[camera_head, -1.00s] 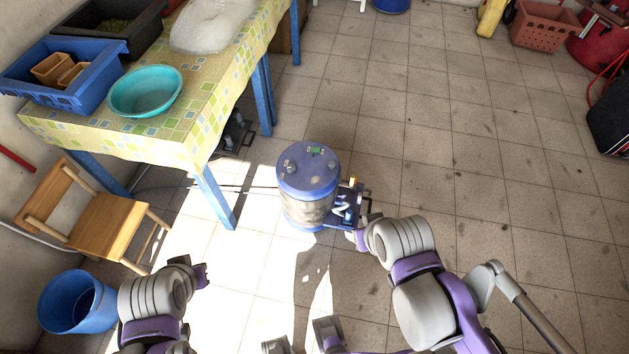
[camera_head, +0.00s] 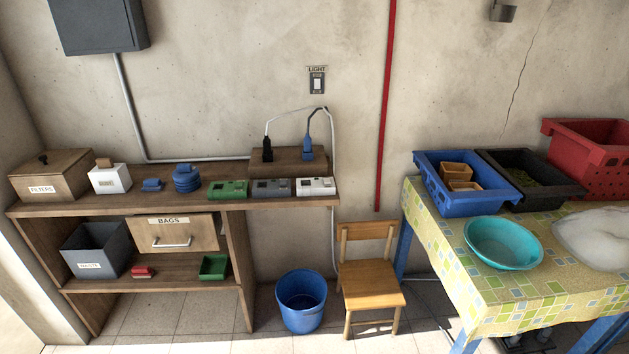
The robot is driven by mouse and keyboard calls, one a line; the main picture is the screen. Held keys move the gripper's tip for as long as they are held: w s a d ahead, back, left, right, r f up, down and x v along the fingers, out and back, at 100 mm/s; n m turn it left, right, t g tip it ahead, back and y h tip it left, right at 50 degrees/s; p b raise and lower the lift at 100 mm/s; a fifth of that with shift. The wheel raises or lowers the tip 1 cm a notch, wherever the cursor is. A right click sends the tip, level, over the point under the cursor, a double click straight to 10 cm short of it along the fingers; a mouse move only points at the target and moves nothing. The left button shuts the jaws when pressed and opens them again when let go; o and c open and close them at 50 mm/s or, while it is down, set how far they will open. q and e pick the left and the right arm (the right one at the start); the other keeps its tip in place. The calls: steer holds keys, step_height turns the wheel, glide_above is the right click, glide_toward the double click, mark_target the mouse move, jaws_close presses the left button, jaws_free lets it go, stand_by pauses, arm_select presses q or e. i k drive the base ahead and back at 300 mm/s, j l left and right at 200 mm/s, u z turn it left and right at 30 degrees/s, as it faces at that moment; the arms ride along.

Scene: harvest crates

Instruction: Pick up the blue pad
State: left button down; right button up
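A small blue block-like object (camera_head: 152,185), which looks like the blue pad, lies on the top of the wooden shelf unit (camera_head: 90,204) at the left of the head view. It sits between the small white box (camera_head: 110,178) and a blue ringed or coiled object (camera_head: 187,178). Neither of my grippers shows in the current view, so their state is hidden.
Green (camera_head: 228,190), grey (camera_head: 271,188) and white (camera_head: 316,187) devices line the shelf top. A FILTERS box (camera_head: 52,187) stands at its left end. A blue bucket (camera_head: 302,300) and wooden chair (camera_head: 371,285) stand right of the unit, before the cloth-covered table (camera_head: 455,240).

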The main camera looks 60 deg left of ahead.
mark_target(149, 183)
steer(key=u, duration=2.95)
steer(key=i+u, duration=0.15)
steer(key=i+j+u, duration=0.15)
steer(key=i, duration=2.45)
